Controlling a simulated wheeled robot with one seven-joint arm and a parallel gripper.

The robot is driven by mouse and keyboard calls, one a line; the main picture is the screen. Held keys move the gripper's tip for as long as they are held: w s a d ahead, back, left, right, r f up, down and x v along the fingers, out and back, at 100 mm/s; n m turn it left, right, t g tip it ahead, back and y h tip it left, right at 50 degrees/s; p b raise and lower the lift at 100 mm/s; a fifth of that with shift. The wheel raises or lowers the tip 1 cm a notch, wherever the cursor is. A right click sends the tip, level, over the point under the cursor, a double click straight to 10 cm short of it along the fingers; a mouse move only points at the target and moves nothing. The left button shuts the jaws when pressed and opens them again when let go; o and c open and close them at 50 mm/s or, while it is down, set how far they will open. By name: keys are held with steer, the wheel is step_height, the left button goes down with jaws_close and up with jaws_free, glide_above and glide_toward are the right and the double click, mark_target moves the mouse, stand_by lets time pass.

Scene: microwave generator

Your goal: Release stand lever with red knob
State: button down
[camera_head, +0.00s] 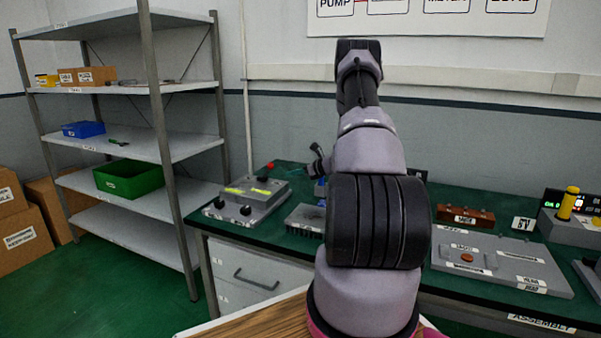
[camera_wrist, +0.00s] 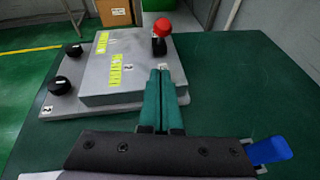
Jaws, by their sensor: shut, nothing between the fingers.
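The red knob (camera_wrist: 162,27) tops a short dark lever (camera_wrist: 159,46) at the edge of a grey stand (camera_wrist: 128,72) with yellow labels. In the head view the red knob (camera_head: 271,165) shows small at the back of the stand (camera_head: 247,198). My gripper (camera_wrist: 161,70) is shut, its two green fingers together and empty. In the wrist view the fingertips point toward the lever, just below it in the picture; I cannot tell whether they touch it. In the head view my gripper (camera_head: 316,160) is small and partly hidden behind my arm.
Two black knobs (camera_wrist: 65,71) sit on the stand's lower plate. A blue object (camera_wrist: 270,150) shows beside my gripper. The green table (camera_wrist: 250,85) is clear to the right in the wrist view. A grey finned block (camera_head: 305,219) stands near the stand. Shelves (camera_head: 140,146) stand at left.

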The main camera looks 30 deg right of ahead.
mark_target(280, 185)
steer(key=w+a, duration=0.1)
steer(key=w, duration=0.2)
steer(key=w+a, duration=0.1)
steer(key=shift+w+a, duration=0.3)
steer(key=shift+w, duration=0.1)
steer(key=shift+w+a+r, duration=0.2)
steer(key=shift+w, duration=0.3)
steer(key=shift+r, duration=0.1)
